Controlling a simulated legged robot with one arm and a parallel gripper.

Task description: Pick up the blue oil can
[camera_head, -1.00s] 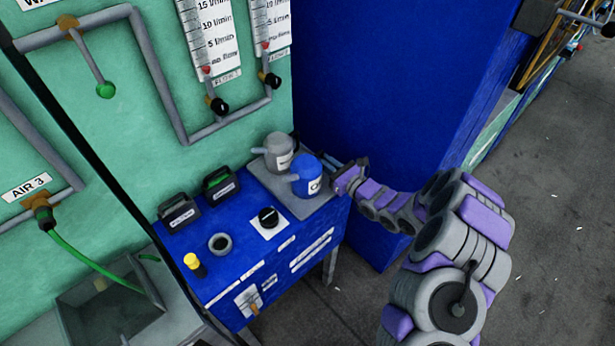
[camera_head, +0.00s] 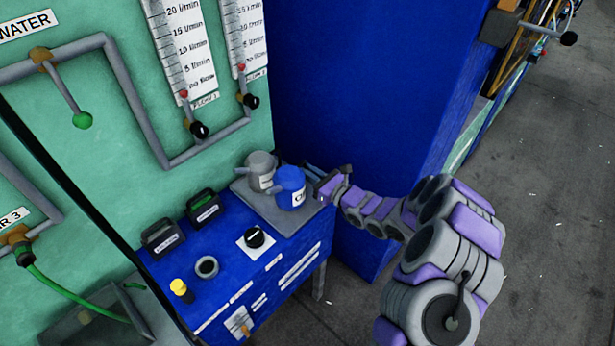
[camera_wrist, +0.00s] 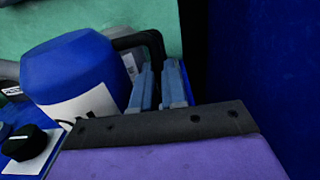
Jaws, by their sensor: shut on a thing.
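The blue oil can (camera_head: 291,187) has a white label and stands near the right side of a grey tray, beside the grey can. It fills the left of the wrist view (camera_wrist: 75,68), looking close to upright. My gripper (camera_head: 314,173) is at its right side. In the wrist view the two grey-blue fingers (camera_wrist: 159,85) are around the black handle (camera_wrist: 152,40), shut on it. The exact grip on the handle is partly hidden. I cannot tell whether the can's base touches the tray.
The grey can (camera_head: 261,166) is close behind the blue one on the grey tray (camera_head: 283,221). A tall blue panel (camera_head: 370,90) stands behind my gripper. Open floor lies to the right.

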